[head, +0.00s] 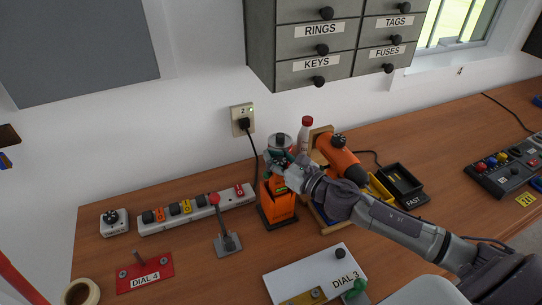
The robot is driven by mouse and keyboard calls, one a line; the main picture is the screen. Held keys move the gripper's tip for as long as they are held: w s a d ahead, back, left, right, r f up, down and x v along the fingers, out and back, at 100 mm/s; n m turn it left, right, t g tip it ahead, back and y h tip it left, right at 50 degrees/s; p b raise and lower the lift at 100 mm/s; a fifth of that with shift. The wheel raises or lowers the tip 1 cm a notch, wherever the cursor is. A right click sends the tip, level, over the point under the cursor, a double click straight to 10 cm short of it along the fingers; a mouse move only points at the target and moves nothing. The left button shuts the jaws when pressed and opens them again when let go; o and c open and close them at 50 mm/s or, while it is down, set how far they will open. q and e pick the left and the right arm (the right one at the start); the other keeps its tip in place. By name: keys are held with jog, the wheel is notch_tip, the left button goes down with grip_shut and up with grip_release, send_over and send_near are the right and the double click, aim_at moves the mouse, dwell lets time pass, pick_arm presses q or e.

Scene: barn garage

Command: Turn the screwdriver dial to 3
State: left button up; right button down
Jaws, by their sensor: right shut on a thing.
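An orange power screwdriver (336,157) rests on a wooden stand behind my right forearm. A black knob (340,140) shows on its upper side; no number can be read there. My right gripper (272,164) is left of the screwdriver, at the upper part of an orange device (276,208) with a grey round top and dark base. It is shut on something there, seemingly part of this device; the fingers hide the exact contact. My left gripper is not in view.
A power strip (190,208), a red-topped lever (226,238), a red DIAL 4 plate (145,272) and a white DIAL 3 board (315,274) lie around the device. A red-capped bottle (304,136) stands behind. Grey drawers (290,48) hang above.

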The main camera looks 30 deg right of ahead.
jog(key=shift+f, duration=0.2)
jog(key=c, duration=1.2)
grip_release()
jog(key=shift+c, duration=0.2)
jog(key=shift+o, duration=1.1)
jog(key=shift+d+r, duration=0.1)
jog(key=shift+s+d, duration=0.15)
jog(key=shift+s, duration=0.5)
jog(key=v, duration=1)
jog(key=shift+s+d, duration=0.15)
jog(key=shift+s, duration=0.2)
